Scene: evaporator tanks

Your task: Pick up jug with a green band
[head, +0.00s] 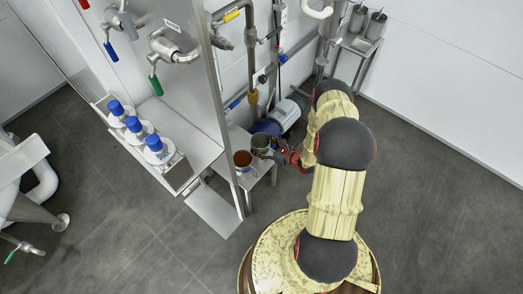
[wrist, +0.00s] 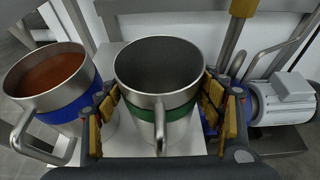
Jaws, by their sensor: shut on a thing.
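The jug with a green band (wrist: 155,75) is a steel vessel with an open top, and it looks empty. It stands upright in the wrist view, its handle toward the camera. My gripper (wrist: 163,118) is shut on this jug, with yellow-padded fingers on its left and right sides at about the band's height. In the head view the jug (head: 261,142) is over or on a small steel stand, and my gripper (head: 281,155) reaches it from the right. Whether its base touches the stand is hidden.
A blue-banded jug (wrist: 55,85) with reddish-brown liquid stands close on the left; it also shows in the head view (head: 243,161). A pump motor (wrist: 285,100) is at the right. Blue-capped bottles (head: 158,148) sit on a steel shelf. A vertical pipe (head: 251,60) rises behind.

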